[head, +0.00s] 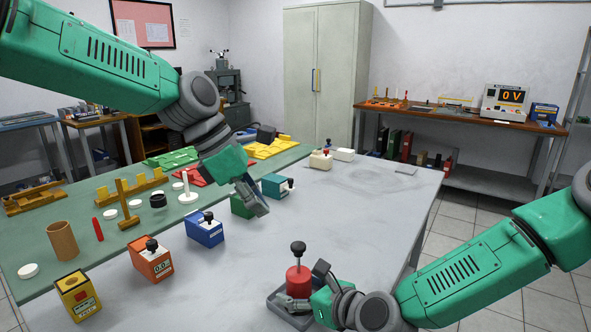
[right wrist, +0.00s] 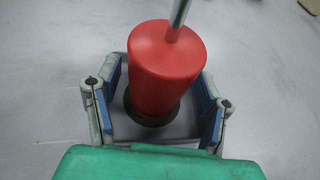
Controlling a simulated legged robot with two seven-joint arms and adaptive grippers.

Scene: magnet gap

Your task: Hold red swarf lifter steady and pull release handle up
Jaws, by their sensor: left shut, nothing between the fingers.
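The red swarf lifter (head: 299,281) stands upright in a shallow grey tray (head: 275,303) near the front of the table. Its release handle, a black knob (head: 298,248) on a thin rod, sticks up from its top. The right wrist view shows the red body (right wrist: 164,70) and metal rod (right wrist: 180,14); the knob is out of that frame. My right gripper (head: 305,296) is low at the lifter; in the right wrist view its blue-padded fingers (right wrist: 163,108) stand on both sides of the body with visible gaps. My left gripper (head: 261,209) is shut and empty above the table, up and left of the lifter.
A green mat (head: 60,226) holds yellow fixtures and small parts. The grey tabletop right of centre (head: 370,215) is clear.

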